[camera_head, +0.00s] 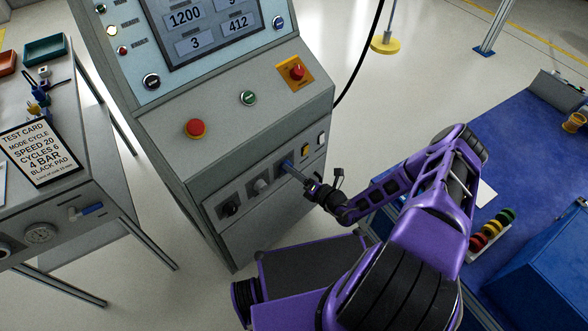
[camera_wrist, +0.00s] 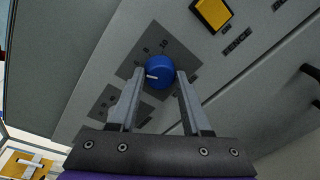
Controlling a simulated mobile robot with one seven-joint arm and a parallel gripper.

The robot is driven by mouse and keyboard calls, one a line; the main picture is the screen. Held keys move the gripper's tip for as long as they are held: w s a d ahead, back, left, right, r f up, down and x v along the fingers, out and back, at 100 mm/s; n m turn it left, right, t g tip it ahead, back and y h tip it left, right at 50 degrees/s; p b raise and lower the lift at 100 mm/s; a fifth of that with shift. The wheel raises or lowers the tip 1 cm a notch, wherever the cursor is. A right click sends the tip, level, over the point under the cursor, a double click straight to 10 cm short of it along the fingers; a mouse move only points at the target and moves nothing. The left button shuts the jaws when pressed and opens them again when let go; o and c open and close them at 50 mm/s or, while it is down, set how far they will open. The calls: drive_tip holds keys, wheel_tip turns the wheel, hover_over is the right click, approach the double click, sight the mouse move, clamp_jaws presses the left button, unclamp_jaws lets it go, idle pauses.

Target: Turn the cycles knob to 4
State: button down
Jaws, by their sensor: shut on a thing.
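A round blue knob (camera_wrist: 160,70) sits on a dark scale plate on the front panel of the grey test machine. In the head view the knob (camera_head: 287,164) is partly hidden by my gripper (camera_head: 293,170). A grey knob (camera_head: 262,186) and a black knob (camera_head: 230,208) sit to its left. I cannot read their labels.
A yellow button (camera_wrist: 212,13) is just beside the blue knob's plate. A red stop button (camera_head: 195,128) and a green button (camera_head: 248,98) are on the sloped panel above. A blue-topped bench (camera_head: 520,140) is at right.

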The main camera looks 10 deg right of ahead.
drive_tip(key=shift+a+n+t+h+p, duration=0.1)
drive_tip(key=shift+n+t+h+p, duration=0.35)
drive_tip(key=shift+n+p, duration=1.8)
drive_tip(key=shift+n+b, duration=1)
drive_tip(key=shift+n, duration=0.15)
drive_tip(key=shift+c, duration=1.8)
unclamp_jaws()
drive_tip(key=shift+s, duration=0.1)
drive_tip(key=v, duration=1.7)
drive_tip(key=shift+s, duration=0.2)
